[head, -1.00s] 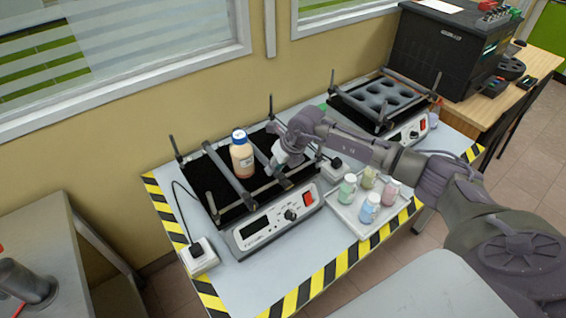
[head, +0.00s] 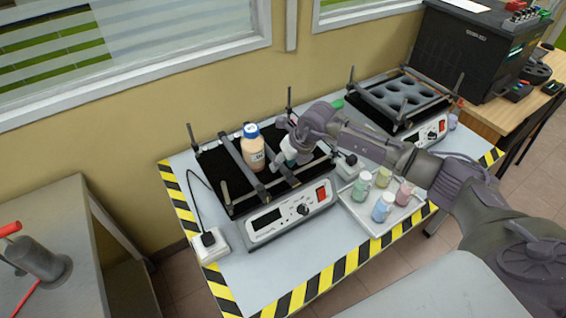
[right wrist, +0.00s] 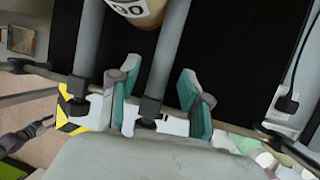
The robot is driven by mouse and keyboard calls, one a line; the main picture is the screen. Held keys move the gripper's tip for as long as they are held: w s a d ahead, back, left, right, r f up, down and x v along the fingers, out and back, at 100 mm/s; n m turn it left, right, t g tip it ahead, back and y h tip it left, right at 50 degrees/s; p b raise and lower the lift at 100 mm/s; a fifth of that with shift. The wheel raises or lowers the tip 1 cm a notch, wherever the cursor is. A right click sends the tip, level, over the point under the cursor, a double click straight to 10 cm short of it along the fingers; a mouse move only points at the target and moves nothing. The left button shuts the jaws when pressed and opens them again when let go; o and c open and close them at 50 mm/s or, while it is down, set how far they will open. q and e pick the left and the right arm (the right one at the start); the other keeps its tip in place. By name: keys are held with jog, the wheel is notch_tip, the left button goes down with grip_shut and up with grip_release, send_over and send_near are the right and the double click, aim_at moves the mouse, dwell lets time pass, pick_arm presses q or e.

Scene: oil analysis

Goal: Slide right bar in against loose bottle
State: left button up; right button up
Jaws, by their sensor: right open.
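The loose bottle (head: 252,152), orange-tan with a blue cap and white label, stands upright on the near shaker's black platform. Its lower part shows at the top of the right wrist view (right wrist: 138,12). It stands between the left bar (head: 236,164) and the right bar (head: 272,158). In the right wrist view the right bar (right wrist: 168,60) passes between the teal fingers of my right gripper (right wrist: 160,92), which is open around it with space on both sides. The left bar (right wrist: 91,40) lies outside the fingers. Whether the right bar touches the bottle is unclear. My left gripper is out of view.
The shaker's control panel (head: 292,214) faces the front. A white tray (head: 372,222) with several small coloured jars stands right of it, below my right arm. A second shaker (head: 402,98) with a round-holed rack stands behind. A power socket and cable (head: 210,243) lie left.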

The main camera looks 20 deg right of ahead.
jog(key=v, duration=1.1)
jog(key=shift+r, duration=0.3)
jog(key=shift+s, duration=0.15)
